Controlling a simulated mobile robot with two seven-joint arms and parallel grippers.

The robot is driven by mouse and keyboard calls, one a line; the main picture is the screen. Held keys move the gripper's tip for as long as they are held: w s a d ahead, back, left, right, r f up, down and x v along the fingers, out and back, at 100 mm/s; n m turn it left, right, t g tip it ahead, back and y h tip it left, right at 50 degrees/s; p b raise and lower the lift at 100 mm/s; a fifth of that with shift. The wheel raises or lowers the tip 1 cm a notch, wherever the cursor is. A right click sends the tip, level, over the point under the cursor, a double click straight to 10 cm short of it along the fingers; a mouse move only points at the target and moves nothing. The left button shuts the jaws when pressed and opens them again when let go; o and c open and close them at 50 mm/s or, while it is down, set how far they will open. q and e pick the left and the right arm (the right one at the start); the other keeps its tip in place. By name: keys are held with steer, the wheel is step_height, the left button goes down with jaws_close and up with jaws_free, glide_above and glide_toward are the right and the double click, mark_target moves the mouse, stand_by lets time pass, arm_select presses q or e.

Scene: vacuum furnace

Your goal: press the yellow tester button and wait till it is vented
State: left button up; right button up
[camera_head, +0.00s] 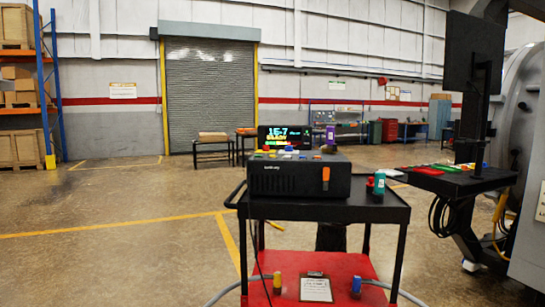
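Neither of my grippers is in view.
A teal bottle (379,183) stands at the cart's right. The red lower shelf (330,264) holds a clipboard (316,288) and two hose ends. A monitor stand with a side table (465,180) stands right. Floor at left is clear.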

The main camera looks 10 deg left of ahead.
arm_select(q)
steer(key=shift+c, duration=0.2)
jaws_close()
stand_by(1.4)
